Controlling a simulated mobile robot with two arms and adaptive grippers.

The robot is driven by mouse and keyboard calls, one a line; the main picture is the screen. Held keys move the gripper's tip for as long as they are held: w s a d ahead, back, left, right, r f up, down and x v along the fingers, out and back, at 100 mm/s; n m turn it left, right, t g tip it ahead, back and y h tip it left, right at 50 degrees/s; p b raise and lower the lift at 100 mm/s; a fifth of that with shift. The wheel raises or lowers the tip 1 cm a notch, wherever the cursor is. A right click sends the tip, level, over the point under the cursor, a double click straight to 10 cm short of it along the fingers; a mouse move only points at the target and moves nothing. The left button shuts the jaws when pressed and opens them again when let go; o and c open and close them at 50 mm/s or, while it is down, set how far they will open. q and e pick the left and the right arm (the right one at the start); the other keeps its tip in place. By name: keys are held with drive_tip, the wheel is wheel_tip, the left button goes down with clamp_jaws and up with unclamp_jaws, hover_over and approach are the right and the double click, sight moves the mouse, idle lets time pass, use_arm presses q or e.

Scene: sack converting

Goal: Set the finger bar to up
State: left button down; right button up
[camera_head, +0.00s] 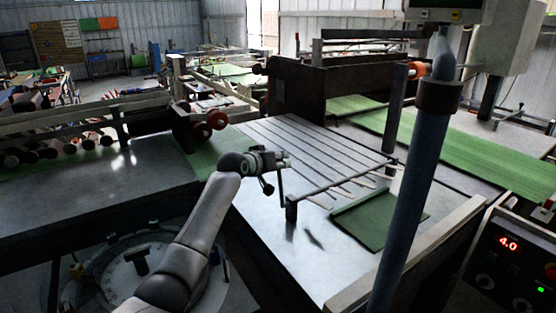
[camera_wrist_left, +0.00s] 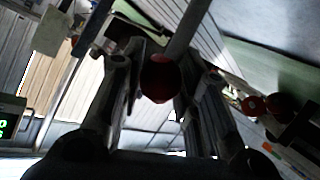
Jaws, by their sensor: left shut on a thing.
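The finger bar (camera_head: 345,180) runs across the steel table, with several pale fingers (camera_head: 319,201) along it. An upright lever (camera_head: 281,186) stands at its near left end, by a dark post (camera_head: 291,209). My left gripper (camera_head: 275,162) is at the top of this lever, shut on its knob. In the left wrist view the red round knob (camera_wrist_left: 160,78) sits between the two fingers of my left gripper (camera_wrist_left: 158,92), with its rod (camera_wrist_left: 189,32) running away up and right. The knob is hidden by the gripper in the head view. My right gripper is not in view.
A green sheet (camera_head: 380,219) lies on the table right of the bar. A thick blue-grey post (camera_head: 416,180) stands in front at the right. A control panel (camera_head: 510,262) reading 4.0 is at lower right. Rollers (camera_head: 203,131) stand at the left behind my arm.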

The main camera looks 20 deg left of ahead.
use_arm(q)
drive_tip(key=shift+a+r, duration=0.15)
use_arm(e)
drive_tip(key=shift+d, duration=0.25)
use_arm(q)
drive_tip(key=c, duration=1.5)
unclamp_jaws()
drive_tip(key=o, duration=0.4)
drive_tip(key=shift+w, duration=0.15)
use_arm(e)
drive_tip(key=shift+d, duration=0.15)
use_arm(q)
drive_tip(key=shift+s, duration=0.25)
drive_tip(key=v, duration=1.1)
drive_tip(key=shift+s+a+r, duration=0.1)
drive_tip(key=shift+s+a, duration=0.05)
drive_tip(key=shift+s, duration=0.1)
